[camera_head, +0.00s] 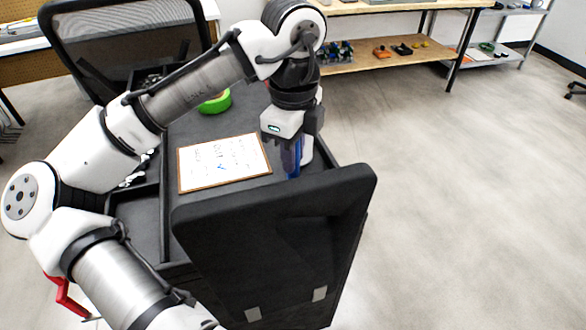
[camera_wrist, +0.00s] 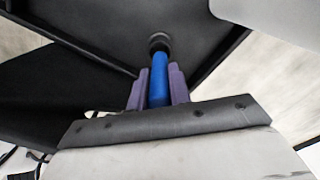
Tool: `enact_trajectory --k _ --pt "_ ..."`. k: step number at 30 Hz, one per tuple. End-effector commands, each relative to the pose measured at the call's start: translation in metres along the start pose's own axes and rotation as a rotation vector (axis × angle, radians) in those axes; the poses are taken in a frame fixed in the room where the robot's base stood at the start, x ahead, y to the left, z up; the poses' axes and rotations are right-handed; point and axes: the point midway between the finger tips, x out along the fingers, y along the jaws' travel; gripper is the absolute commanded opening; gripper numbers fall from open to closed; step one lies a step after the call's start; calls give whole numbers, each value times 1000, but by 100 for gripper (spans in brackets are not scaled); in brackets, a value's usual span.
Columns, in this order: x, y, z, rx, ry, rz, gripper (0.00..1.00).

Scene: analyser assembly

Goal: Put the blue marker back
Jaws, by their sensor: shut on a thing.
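The blue marker (camera_wrist: 158,88) is between the two purple fingers of my gripper (camera_wrist: 157,88) in the wrist view, which are shut on it. Its dark end points away from the gripper toward a black surface. In the head view, my gripper (camera_head: 292,160) points down over the right part of the black cart top (camera_head: 222,128), and the blue marker (camera_head: 291,158) shows only partly between the fingers. A white object partly hidden behind the gripper stands beside it. I cannot tell whether the marker touches anything below.
A framed whiteboard (camera_head: 224,162) with writing lies on the cart, left of my gripper. A raised black panel (camera_head: 275,230) stands at the cart's near end. A wooden shelf (camera_head: 385,55) with small parts stands behind; the floor right is clear.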

Motion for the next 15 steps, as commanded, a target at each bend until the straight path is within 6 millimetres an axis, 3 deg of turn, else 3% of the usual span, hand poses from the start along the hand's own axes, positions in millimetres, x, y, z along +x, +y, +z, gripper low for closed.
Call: enact_trajectory --k 9,15 --pt "41 1 0 0 1 2 0" --pt "41 0 0 0 1 0 0"
